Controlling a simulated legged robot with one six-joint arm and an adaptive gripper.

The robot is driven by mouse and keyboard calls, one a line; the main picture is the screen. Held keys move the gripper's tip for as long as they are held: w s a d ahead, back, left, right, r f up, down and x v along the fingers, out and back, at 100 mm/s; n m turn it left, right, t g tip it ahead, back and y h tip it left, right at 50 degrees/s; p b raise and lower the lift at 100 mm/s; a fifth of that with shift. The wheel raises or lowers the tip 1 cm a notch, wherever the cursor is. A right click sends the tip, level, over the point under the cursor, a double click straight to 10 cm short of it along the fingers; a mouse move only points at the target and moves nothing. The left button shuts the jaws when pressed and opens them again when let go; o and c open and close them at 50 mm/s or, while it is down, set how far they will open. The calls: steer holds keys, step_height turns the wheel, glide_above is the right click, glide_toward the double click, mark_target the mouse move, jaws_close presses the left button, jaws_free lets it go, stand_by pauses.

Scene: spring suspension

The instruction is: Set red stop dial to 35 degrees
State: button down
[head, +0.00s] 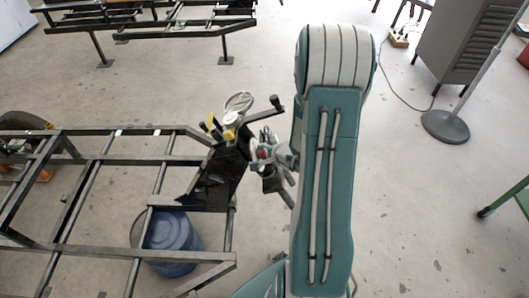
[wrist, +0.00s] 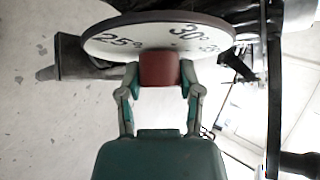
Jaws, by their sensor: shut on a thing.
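The red stop dial (wrist: 159,68) is a red block at the lower rim of a round white plate (wrist: 150,38) marked 25°, 30° and a partly cut-off number to the right. The block sits between the 25° and 30° marks as seen in the wrist view. My gripper (wrist: 160,80) is shut on the red block, one finger on each side. In the head view my gripper (head: 270,158) is at the right side of the black frame's upright, with a small red patch (head: 263,154) showing; the scale is hidden there.
A black metal frame (head: 100,160) fills the left, with a blue bin (head: 172,238) under it. Levers with yellow parts and a round gauge (head: 238,102) stand just above my gripper. A grey cabinet (head: 455,50) and stand base (head: 446,126) are at the right. Floor between is clear.

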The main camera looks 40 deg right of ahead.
steer(key=shift+s+a+f+n+t, duration=0.1)
steer(key=shift+f+n+t, duration=0.05)
steer(key=shift+n+t, duration=0.65)
steer(key=shift+c, duration=1.8)
jaws_free()
steer(key=shift+o, duration=0.5)
steer(key=v, duration=0.7)
steer(key=shift+s, duration=0.2)
